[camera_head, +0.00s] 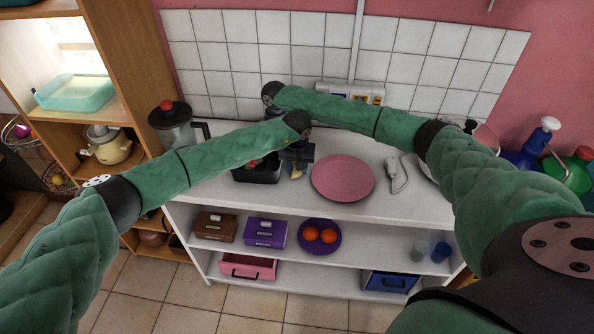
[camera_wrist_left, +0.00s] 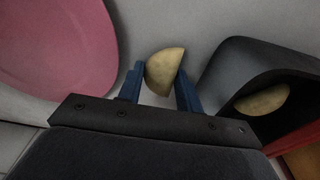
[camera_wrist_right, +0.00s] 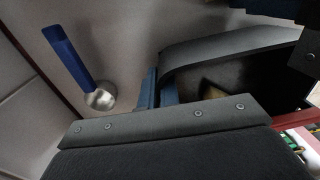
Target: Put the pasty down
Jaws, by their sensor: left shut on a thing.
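A pale yellow half-moon pasty (camera_wrist_left: 164,72) is between the blue fingers of my left gripper (camera_wrist_left: 160,88), which is shut on it. In the head view the pasty (camera_head: 297,173) shows below the left gripper (camera_head: 297,160), between the black container and the pink plate (camera_head: 342,178). The black container (camera_wrist_left: 222,72) is beside it and holds another pale half-moon piece (camera_wrist_left: 262,100). My right gripper (camera_wrist_right: 160,88) has its blue fingers close together at the container's rim. Whether they grip the rim is unclear. The left arm hides it in the head view.
The white counter (camera_head: 400,205) has a white corded appliance (camera_head: 396,175) right of the plate and a blender (camera_head: 175,125) at left. A blue-handled tool (camera_wrist_right: 70,58) is near the right gripper. Lower shelves hold boxes and a purple plate (camera_head: 319,247).

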